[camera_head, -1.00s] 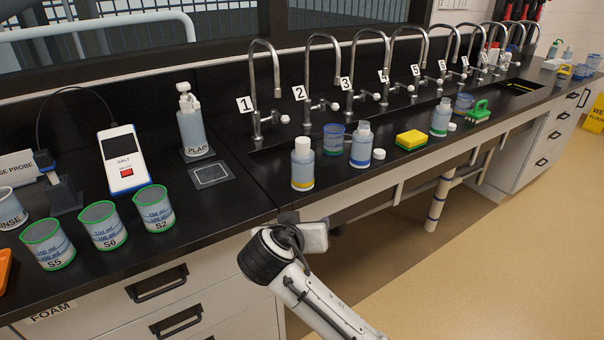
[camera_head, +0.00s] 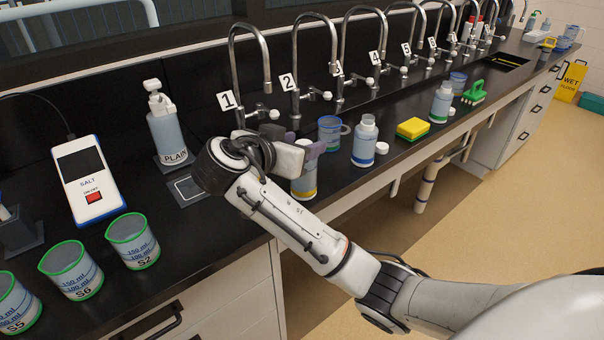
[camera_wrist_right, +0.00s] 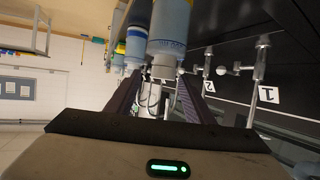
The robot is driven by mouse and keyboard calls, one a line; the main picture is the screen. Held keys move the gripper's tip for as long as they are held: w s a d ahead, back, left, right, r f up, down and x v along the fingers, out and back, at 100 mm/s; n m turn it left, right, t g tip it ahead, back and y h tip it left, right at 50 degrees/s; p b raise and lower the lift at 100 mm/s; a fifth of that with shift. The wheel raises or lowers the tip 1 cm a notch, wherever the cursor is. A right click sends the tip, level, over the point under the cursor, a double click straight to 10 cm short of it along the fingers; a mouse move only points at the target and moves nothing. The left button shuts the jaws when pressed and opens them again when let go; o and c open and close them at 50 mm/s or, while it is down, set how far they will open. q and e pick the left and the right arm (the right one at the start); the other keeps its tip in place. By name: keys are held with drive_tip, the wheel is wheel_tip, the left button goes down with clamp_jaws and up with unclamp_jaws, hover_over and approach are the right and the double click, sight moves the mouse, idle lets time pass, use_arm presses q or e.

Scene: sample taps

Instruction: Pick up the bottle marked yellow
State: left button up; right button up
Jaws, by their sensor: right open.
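The bottle marked yellow (camera_head: 304,184) stands upright on the black counter, left of the bottle marked blue (camera_head: 365,144). My right gripper (camera_head: 299,143) is over its top and hides its cap in the head view. My right gripper (camera_wrist_right: 160,82) is open there and holds nothing. The blue bottle (camera_wrist_right: 136,42) shows behind it. My left gripper is not in view.
A blue beaker (camera_head: 329,132) stands just behind the bottles. A loose white cap (camera_head: 382,148), a yellow sponge (camera_head: 412,128) and a green-banded bottle (camera_head: 441,102) are to the right. Numbered taps line the back. The pump bottle (camera_head: 166,130) and salt probe (camera_head: 88,180) are left.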

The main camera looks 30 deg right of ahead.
drive_tip(key=shift+w+d+f, duration=0.15)
drive_tip(key=shift+d+f, duration=0.05)
drive_tip(key=shift+d, duration=0.05)
drive_tip(key=p+x, duration=0.1)
drive_tip(key=x, duration=0.3)
drive_tip(key=shift+d+f, duration=0.15)
drive_tip(key=shift+w+d+f, duration=0.15)
drive_tip(key=shift+w+d, duration=0.1)
drive_tip(key=shift+d, duration=0.05)
drive_tip(key=c, duration=1.1)
clamp_jaws()
